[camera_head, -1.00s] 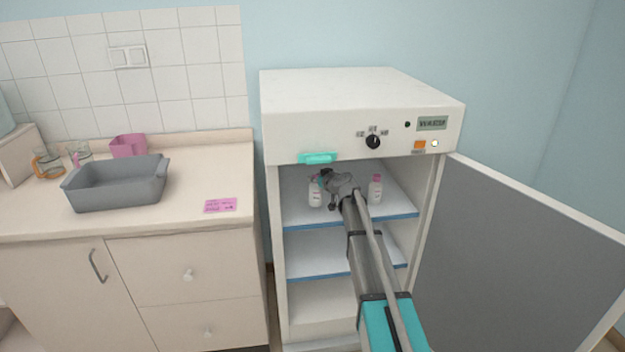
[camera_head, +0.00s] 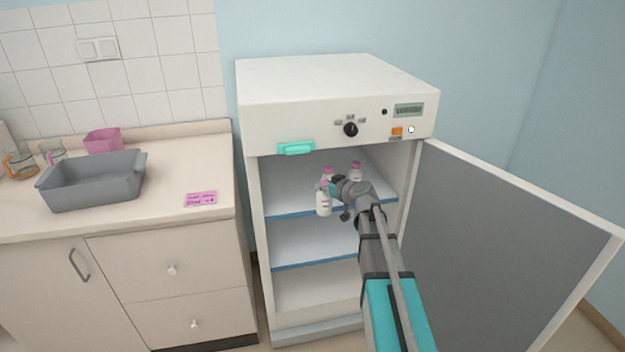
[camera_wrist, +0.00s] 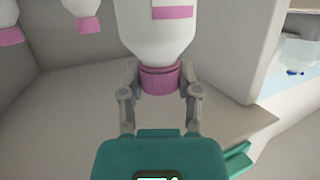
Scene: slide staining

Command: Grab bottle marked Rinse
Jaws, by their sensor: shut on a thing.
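A white bottle (camera_head: 323,203) hangs at my gripper, in front of the top shelf's front edge. My gripper (camera_wrist: 160,80) is shut on its pink cap (camera_wrist: 160,79); the wrist view shows the bottle upside down in the picture, with a pink label edge (camera_wrist: 172,12). The label's writing cannot be read, so I cannot tell whether it says Rinse. Two more white bottles with pink caps stand on the top shelf: one behind the held bottle (camera_head: 328,174) and one to the right (camera_head: 356,173). Both also show in the wrist view's upper left (camera_wrist: 88,24).
The white cabinet (camera_head: 330,85) has its door (camera_head: 500,250) swung open to the right. Its lower shelves look empty.

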